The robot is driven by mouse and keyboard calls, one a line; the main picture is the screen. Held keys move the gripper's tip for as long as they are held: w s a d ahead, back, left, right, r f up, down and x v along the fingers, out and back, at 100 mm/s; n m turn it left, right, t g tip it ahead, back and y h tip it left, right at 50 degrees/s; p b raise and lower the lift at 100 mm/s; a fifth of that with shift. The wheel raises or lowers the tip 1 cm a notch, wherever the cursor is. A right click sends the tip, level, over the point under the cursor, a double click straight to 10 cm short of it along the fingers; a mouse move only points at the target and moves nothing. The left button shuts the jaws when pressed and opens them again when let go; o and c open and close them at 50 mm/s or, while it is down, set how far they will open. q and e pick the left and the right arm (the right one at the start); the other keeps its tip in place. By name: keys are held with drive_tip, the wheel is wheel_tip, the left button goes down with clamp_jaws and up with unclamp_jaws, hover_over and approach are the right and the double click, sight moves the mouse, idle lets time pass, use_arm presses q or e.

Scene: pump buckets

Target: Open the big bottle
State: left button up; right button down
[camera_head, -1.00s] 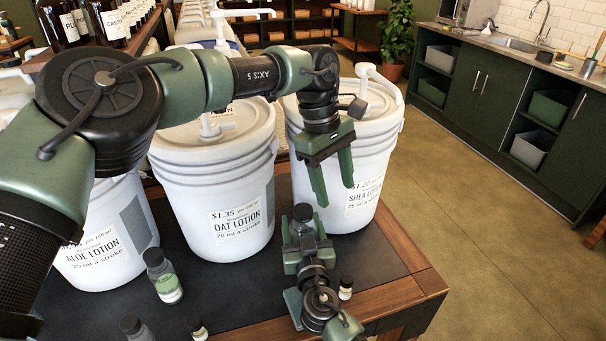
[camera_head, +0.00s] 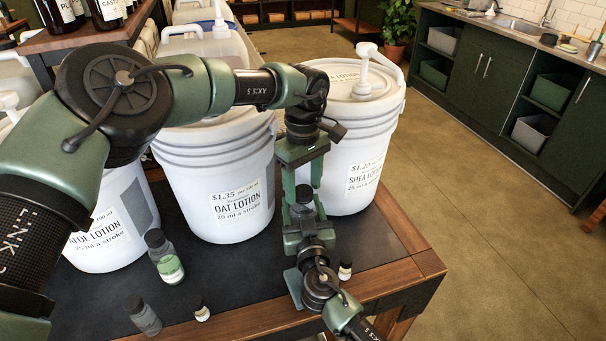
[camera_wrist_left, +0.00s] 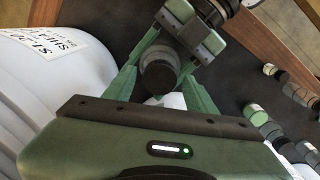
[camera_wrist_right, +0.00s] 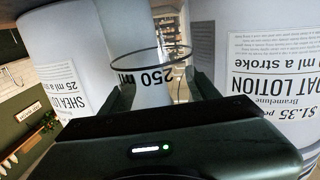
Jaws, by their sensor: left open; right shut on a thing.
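The big bottle (camera_wrist_right: 152,90) stands upright between the fingers of my right gripper (camera_wrist_right: 165,88); its 250 ml label shows in the right wrist view. Its dark cap (camera_head: 304,194) points up in the head view and also shows in the left wrist view (camera_wrist_left: 159,78). My right gripper is shut on the bottle's body. My left gripper (camera_head: 303,182) is open and points down from above, with one finger on each side of the cap. The left wrist view shows gaps between these fingers and the cap. Most of the bottle's body is hidden in the head view.
Oat lotion (camera_head: 215,180) and shea lotion (camera_head: 345,140) buckets stand close behind the grippers; an aloe lotion bucket (camera_head: 110,225) is at left. A bottle with greenish contents (camera_head: 166,262), a grey bottle (camera_head: 146,318) and two tiny bottles (camera_head: 200,309) (camera_head: 345,271) stand on the dark tabletop.

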use_arm(q)
clamp_jaws()
drive_tip(key=n, duration=1)
drive_tip(key=shift+n, duration=0.3)
drive_tip(key=n, duration=0.9)
drive_tip(key=shift+n, duration=0.4)
drive_tip(key=shift+o, duration=0.3)
unclamp_jaws()
drive_tip(key=shift+r, duration=0.15)
